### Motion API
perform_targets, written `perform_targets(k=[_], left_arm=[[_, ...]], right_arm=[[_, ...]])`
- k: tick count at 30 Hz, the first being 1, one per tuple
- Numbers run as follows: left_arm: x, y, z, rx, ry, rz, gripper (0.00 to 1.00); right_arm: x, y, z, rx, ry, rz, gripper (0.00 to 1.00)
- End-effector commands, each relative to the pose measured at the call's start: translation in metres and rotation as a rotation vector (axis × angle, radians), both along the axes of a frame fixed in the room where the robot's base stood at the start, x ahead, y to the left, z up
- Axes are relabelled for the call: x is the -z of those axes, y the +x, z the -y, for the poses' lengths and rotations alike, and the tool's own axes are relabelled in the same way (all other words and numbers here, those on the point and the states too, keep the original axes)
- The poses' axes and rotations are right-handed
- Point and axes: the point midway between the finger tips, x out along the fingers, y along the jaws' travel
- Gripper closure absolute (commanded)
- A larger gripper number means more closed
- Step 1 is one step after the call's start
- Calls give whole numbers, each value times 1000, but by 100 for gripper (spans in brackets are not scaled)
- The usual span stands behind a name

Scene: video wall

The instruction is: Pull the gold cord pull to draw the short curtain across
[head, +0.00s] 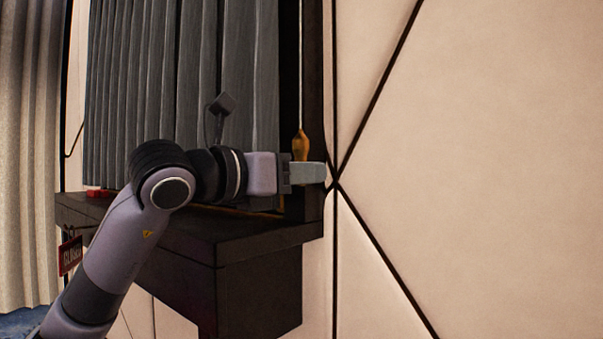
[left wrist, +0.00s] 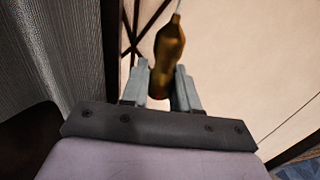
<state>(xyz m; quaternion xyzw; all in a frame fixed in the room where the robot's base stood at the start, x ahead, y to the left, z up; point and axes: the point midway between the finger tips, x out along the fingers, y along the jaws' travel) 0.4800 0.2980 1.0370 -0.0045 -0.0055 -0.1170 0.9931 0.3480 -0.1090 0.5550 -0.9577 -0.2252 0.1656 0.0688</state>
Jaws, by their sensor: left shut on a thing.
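The gold cord pull (head: 300,145) hangs on a thin pale cord at the right side of the window recess. My left gripper (head: 308,172) is at its lower part and hides its bottom end in the head view. In the left wrist view the gold cord pull (left wrist: 169,45) stands between the two grey fingers of my left gripper (left wrist: 161,88), which are shut on it. The short curtain (head: 180,75) is grey and pleated and hangs over most of the recess, with a dark gap between its right edge and the cord. My right gripper is not in view.
A dark ledge (head: 225,232) juts out below the curtain, under my left arm. A small red object (head: 98,193) lies on its left end, and a red sign (head: 70,255) hangs at the left. A long beige curtain (head: 28,150) is far left. The padded wall (head: 480,150) at right is bare.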

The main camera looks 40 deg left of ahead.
Motion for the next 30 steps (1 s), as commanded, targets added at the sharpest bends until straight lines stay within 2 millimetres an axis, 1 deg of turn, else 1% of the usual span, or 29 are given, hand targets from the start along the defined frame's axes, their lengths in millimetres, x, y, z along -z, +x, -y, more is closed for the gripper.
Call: perform_targets(k=[1, 6, 7, 9, 17, 20, 23, 30], left_arm=[[9, 1, 3, 5, 7, -24, 100], [10, 2, 4, 6, 9, -27, 100], [10, 2, 4, 7, 9, -28, 67], [10, 2, 4, 6, 9, -26, 48], [6, 1, 2, 3, 6, -17, 48], [6, -4, 1, 2, 6, -15, 48], [6, -16, -3, 0, 8, -15, 48], [7, -53, -12, 0, 9, -17, 48]], right_arm=[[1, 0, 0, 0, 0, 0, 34], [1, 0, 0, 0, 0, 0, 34], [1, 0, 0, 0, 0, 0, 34], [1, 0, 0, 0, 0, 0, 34], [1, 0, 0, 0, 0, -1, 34], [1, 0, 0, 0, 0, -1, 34], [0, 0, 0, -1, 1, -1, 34], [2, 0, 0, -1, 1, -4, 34]])
